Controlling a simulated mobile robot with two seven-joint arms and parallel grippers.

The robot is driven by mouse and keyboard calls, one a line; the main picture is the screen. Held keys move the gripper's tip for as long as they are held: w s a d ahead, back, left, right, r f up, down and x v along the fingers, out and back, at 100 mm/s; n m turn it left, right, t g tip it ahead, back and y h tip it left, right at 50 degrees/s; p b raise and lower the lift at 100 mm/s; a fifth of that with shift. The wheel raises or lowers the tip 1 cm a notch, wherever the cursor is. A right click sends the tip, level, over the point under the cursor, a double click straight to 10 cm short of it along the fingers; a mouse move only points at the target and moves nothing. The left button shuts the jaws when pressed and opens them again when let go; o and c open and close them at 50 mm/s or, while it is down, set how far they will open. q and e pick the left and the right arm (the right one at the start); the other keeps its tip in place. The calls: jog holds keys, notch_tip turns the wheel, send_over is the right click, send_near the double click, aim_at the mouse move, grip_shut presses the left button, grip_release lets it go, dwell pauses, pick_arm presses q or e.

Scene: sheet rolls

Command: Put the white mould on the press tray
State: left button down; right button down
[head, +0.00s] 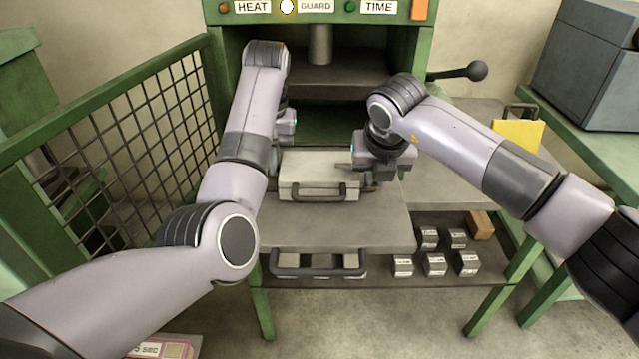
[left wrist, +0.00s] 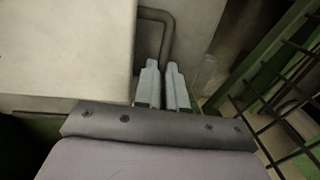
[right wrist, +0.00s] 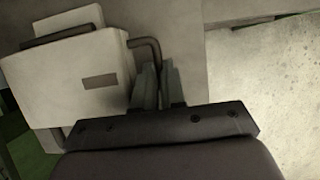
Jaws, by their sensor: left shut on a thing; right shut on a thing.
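The white mould (head: 315,168) is a pale flat box with a dark front handle and a bent handle at each side. It is level over the grey plate (head: 370,228) in front of the green press; I cannot tell whether it touches. My left gripper (left wrist: 165,85) is shut on one side handle (left wrist: 168,28); in the head view my arm mostly hides it. My right gripper (head: 345,171) is shut on the opposite side handle, which shows in the right wrist view (right wrist: 148,48). I cannot tell for certain which surface is the press tray.
The press opening (head: 345,100) is behind the mould, under the HEAT, GUARD and TIME panel. A mesh guard (head: 140,130) stands at left. A yellow object (head: 518,134) is at right.

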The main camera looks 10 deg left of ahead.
pick_arm(q)
jog(key=shift+f+b, duration=0.7)
pick_arm(e)
jog(key=shift+f, duration=0.7)
pick_arm(q)
jog(key=c, duration=1.2)
grip_release()
pick_arm(e)
jog(key=c, duration=1.2)
grip_release()
pick_arm(q)
jog(key=shift+r, duration=0.1)
jog(key=shift+d+r, duration=0.1)
pick_arm(e)
jog(key=shift+r, duration=0.2)
